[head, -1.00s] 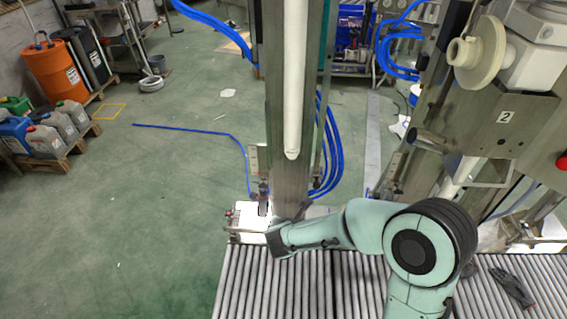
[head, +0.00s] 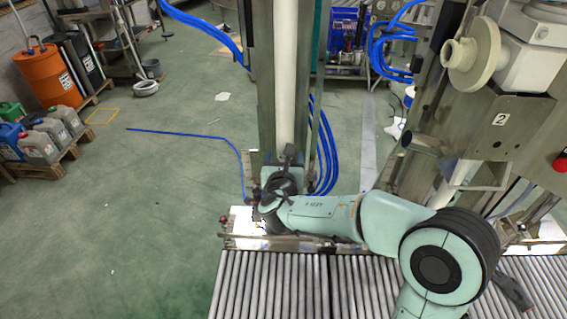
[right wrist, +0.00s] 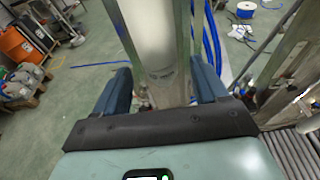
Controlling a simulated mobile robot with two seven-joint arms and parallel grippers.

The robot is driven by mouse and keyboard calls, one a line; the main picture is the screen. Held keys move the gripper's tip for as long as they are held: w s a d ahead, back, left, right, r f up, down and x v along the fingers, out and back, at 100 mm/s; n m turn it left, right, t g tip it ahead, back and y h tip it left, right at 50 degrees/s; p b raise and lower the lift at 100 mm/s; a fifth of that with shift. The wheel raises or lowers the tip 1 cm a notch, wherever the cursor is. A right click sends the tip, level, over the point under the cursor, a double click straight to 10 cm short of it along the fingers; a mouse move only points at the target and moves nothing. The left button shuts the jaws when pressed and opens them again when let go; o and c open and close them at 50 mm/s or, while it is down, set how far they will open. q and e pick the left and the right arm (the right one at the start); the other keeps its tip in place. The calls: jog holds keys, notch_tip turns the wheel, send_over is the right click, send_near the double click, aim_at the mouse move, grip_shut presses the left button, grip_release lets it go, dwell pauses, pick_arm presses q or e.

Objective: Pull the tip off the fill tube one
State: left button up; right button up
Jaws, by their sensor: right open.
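The fill tube one (head: 285,75) is a long white upright tube in front of a steel column, left of centre in the head view. Its lower end is hidden there behind my right gripper (head: 284,160). In the right wrist view the tube (right wrist: 147,25) comes down from the top, and its rounded lower end, the tip (right wrist: 161,74), shows between the two blue fingers of my right gripper (right wrist: 161,88). The fingers stand apart on either side and are open. No clear seam between tip and tube can be made out. My left gripper is not in view.
A steel column (head: 267,100) stands behind the tube, with blue hoses (head: 325,150) beside it. A roller conveyor (head: 270,285) runs below. A second filling station marked 2 (head: 500,119) stands at the right, with a large white nozzle (head: 470,55).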

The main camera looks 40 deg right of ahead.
jog(key=shift+f+x, duration=0.25)
jog(key=shift+x, duration=1)
jog(key=shift+f+x, duration=0.25)
jog(key=shift+x, duration=1)
jog(key=shift+s, duration=0.1)
jog(key=c, duration=1.2)
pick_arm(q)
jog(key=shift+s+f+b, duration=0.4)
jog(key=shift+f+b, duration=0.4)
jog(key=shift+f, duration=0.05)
pick_arm(e)
jog(key=shift+f, duration=0.7)
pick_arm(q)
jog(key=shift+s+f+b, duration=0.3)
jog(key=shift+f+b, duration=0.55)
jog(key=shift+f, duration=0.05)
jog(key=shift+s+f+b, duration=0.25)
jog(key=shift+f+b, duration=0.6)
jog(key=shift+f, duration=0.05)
pick_arm(e)
jog(key=shift+f, duration=1.6)
jog(key=shift+a, duration=0.1)
